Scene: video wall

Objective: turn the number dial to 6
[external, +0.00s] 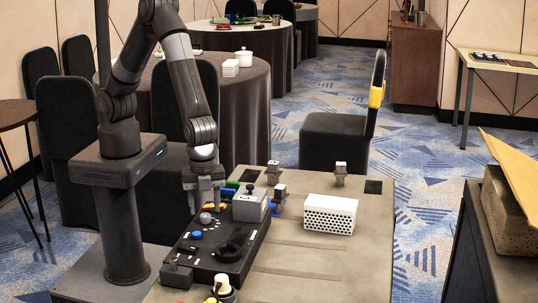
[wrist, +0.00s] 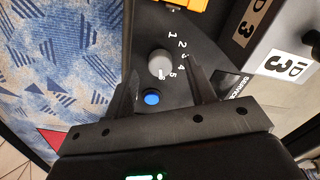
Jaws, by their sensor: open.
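No 6 is readable there. A small light mark shows on the knob's lower part; which number it points to is unclear. In the external view the dial (external: 205,218) sits near the panel's far left part. My gripper (wrist: 163,75) is open, with one finger on each side of the knob and nothing held. In the external view my gripper (external: 205,203) points down just above the dial; contact cannot be told.
A blue button (wrist: 152,98) lies beside the dial, between my fingers in the wrist view. A grey box (external: 250,206) labelled 3 stands close to the right. The black panel (external: 190,262) carries other knobs. A white perforated box (external: 330,214) stands farther right on the table (external: 315,262).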

